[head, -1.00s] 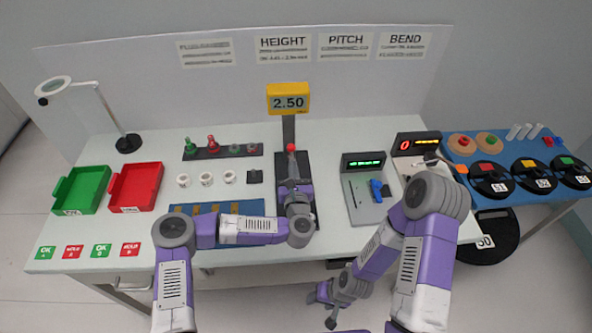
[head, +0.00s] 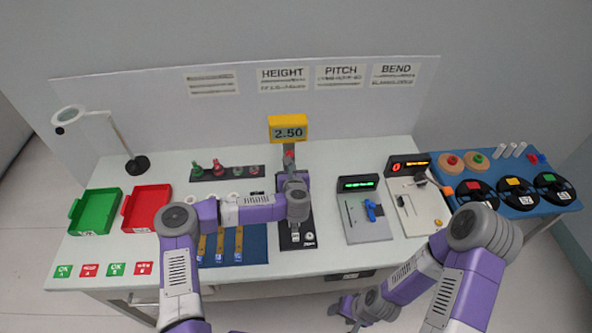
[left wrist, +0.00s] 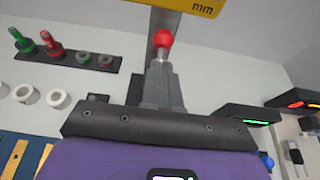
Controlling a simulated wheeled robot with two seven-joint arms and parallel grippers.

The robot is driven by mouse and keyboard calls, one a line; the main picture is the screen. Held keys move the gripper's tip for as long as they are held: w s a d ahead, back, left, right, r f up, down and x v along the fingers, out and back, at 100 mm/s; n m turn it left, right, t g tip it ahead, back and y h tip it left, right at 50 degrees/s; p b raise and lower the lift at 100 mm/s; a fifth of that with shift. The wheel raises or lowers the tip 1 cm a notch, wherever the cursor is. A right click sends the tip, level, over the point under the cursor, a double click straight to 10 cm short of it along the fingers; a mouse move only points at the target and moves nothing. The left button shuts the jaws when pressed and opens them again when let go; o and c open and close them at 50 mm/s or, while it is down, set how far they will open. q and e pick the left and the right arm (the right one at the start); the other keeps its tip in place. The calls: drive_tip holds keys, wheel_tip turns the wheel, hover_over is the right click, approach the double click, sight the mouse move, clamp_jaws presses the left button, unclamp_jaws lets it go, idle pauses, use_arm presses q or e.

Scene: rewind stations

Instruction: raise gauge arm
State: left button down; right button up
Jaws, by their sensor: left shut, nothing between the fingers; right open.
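The height gauge has a yellow display (head: 288,128) reading 2.50, a grey column and a dark base (head: 297,238). Its red ball knob (head: 289,154) is at the column, below the display; the knob also shows in the left wrist view (left wrist: 162,38). My left gripper (head: 290,168) is shut and empty, on the near side of the knob. In the left wrist view its fingers (left wrist: 161,72) point at the knob, their tips just under it; I cannot tell whether they touch. The gripper and forearm hide much of the gauge. My right gripper (head: 346,307) is open and empty, low in front of the table.
Right of the gauge stand a pitch station (head: 367,222) with a green display and a bend station (head: 423,210). Left are a blue mat (head: 258,246), a dark strip of red and green plugs (head: 227,173), and red (head: 146,208) and green (head: 95,212) trays.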

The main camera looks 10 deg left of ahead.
use_arm(q)
drive_tip(key=shift+w+a+r, duration=0.1)
drive_tip(key=shift+w+r, duration=0.15)
drive_tip(key=shift+r, duration=0.2)
